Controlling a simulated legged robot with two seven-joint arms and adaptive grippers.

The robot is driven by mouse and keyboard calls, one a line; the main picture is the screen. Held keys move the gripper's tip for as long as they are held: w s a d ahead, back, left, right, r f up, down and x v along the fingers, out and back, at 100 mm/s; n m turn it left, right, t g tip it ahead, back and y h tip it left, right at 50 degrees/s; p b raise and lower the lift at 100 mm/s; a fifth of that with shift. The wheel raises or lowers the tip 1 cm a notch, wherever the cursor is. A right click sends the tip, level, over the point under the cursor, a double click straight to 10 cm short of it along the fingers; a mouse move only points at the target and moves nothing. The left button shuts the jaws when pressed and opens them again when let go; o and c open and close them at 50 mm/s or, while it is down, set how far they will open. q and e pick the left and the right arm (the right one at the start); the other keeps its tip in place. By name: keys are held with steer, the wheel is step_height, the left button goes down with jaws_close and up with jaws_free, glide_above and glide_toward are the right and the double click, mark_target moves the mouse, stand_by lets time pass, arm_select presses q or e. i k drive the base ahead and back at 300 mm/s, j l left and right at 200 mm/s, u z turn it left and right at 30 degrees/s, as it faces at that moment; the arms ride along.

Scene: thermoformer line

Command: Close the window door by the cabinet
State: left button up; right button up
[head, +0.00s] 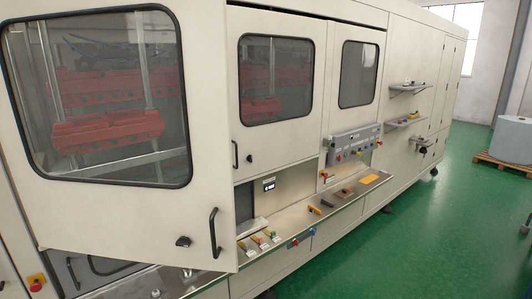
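The window door (203,150) of the cream cabinet (345,235) is large in the left of the head view. It stands swung open toward me, its free right edge jutting out in front of the cabinet front. It has a big rounded window, with red machine parts (110,129) showing through it. A black bar handle (214,232) is near its lower right corner, with a small dark latch (183,241) to the left of it. Neither of my grippers is in view.
Two smaller window doors (278,150) to the right look shut. A ledge with switches and loose items (345,193) runs below them, under a grey control box (355,145). Shelves (405,122) stick out further right. Green floor (440,235) is open at right; a pallet (505,165) stands beyond.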

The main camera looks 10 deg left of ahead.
mark_target(134, 221)
steer(key=u, duration=1.4)
